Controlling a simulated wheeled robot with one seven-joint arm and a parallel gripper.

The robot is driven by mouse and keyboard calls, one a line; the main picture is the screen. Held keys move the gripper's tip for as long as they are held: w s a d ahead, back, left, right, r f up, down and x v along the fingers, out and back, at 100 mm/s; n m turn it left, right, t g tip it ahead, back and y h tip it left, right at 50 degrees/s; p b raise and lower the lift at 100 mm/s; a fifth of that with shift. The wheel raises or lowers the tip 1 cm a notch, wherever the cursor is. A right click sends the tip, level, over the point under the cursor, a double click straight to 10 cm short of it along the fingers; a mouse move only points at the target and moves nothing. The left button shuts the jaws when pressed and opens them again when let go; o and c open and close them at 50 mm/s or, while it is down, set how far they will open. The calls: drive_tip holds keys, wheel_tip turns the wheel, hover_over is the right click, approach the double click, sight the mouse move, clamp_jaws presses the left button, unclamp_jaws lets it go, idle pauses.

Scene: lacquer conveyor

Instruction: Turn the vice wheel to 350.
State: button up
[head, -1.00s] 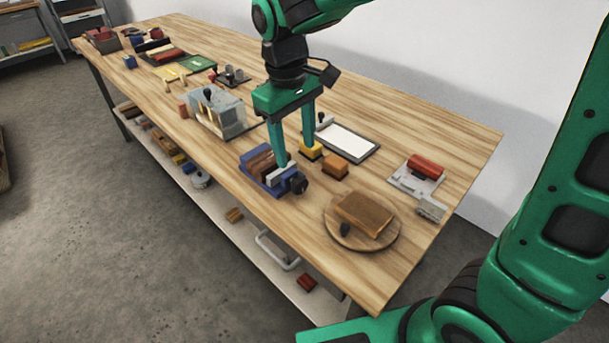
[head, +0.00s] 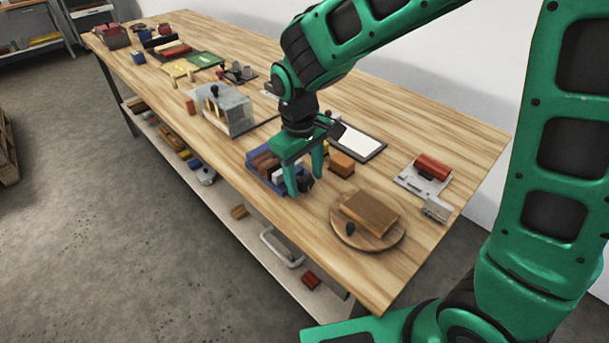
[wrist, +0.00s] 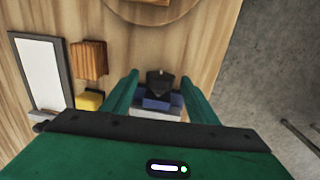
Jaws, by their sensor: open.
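The blue vice (head: 262,171) sits near the bench's front edge in the head view, with a brown block (head: 266,161) in it. Its dark wheel (head: 306,182) is at the right end, partly hidden by my gripper. In the wrist view the black wheel (wrist: 160,83) shows a small pale mark, and the blue vice body (wrist: 160,103) is below it. My gripper (head: 305,187) is open and low at the wheel. In the wrist view the fingers of my gripper (wrist: 158,88) stand on either side of the wheel, with gaps visible. I cannot read any number on the wheel.
An orange-brown block (head: 341,163) stands close behind the wheel. A round wooden board (head: 391,238) with a brown block lies to the right. A framed white panel (head: 358,143) lies behind. A clear box (head: 232,110) stands to the left.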

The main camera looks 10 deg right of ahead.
drive_tip(key=c, duration=1)
drive_tip(key=shift+c, duration=0.2)
drive_tip(key=shift+d, duration=0.1)
drive_tip(key=shift+w+d+g+y, duration=0.2)
drive_tip(key=shift+g+y, duration=0.2)
drive_tip(key=shift+y, duration=0.15)
drive_tip(key=shift+w+d+g+y, duration=0.1)
drive_tip(key=shift+d+g+y, duration=0.05)
drive_tip(key=shift+g+y, duration=0.35)
drive_tip(key=shift+w+d+f+g+y, duration=0.1)
drive_tip(key=shift+d+g+y, duration=0.1)
drive_tip(key=shift+g+y, duration=0.65)
drive_tip(key=shift+w+d+f+g+y, duration=0.1)
drive_tip(key=shift+g+y, duration=0.3)
drive_tip(key=shift+y, duration=0.5)
drive_tip(key=shift+w+d+f+g+y, duration=0.1)
drive_tip(key=shift+g+y, duration=0.25)
drive_tip(key=shift+y, duration=0.55)
